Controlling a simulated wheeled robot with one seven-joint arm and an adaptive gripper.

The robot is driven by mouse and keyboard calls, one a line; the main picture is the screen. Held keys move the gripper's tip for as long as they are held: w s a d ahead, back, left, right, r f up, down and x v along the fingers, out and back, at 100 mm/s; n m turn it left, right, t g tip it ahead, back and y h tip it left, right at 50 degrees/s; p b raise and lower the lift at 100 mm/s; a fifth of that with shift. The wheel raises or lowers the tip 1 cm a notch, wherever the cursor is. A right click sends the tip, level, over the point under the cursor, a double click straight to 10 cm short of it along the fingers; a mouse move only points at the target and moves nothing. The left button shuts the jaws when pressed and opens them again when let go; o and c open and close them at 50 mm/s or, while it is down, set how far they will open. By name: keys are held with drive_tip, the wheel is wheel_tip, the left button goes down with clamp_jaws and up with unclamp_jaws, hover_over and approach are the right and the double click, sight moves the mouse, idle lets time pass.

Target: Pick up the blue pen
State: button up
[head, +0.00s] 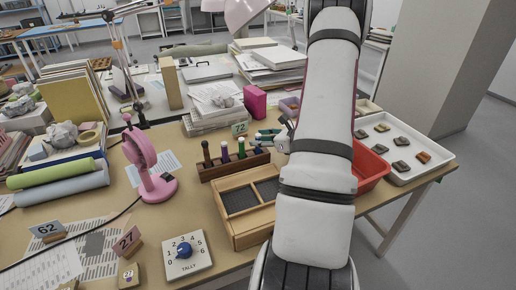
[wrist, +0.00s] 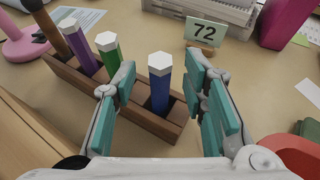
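The blue pen (wrist: 160,92), with a white six-sided top, stands upright in a slot at the right end of a brown wooden rack (wrist: 135,118). My gripper (wrist: 162,76) is open in the wrist view, with one teal-padded finger on each side of the pen. Gaps show between both pads and the pen. In the head view my gripper (head: 268,134) is at the right end of the rack (head: 232,167).
A green pen (wrist: 111,56), a purple pen (wrist: 80,48) and a brown-handled tool (wrist: 45,22) stand in the same rack. A card marked 72 (wrist: 204,31) is behind. A red bin (head: 370,165) and a white tray (head: 433,144) are at right; a pink fan (head: 143,152) is at left.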

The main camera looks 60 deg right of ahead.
drive_tip(key=shift+x, duration=0.8)
clamp_jaws()
drive_tip(key=shift+r, duration=0.1)
